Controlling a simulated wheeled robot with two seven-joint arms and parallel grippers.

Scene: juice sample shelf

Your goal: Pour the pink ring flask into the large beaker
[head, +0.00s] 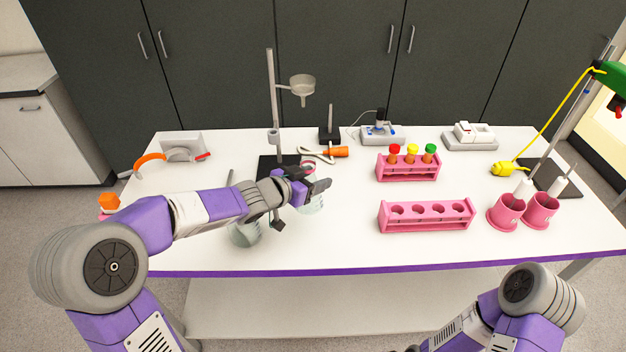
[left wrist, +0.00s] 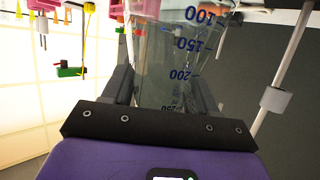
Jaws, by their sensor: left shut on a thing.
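A clear glass vessel with a pink ring at its top, which looks like the pink ring flask (head: 313,206), is at the left-centre of the table. My left gripper (head: 318,186) is shut on it and hides its middle. In the left wrist view the glass with blue graduation marks (left wrist: 168,60) stands between the fingers of my left gripper (left wrist: 165,92). Another clear glass vessel, likely the large beaker (head: 244,234), stands nearer the front edge, partly hidden under my left forearm. I cannot tell the liquid level in either. My right gripper is out of view.
A ring stand (head: 271,100) with a funnel rises behind the left gripper. A pink rack with capped tubes (head: 408,172), an empty pink rack (head: 427,217) and two pink cups (head: 507,212) stand to the right. The front centre of the table is clear.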

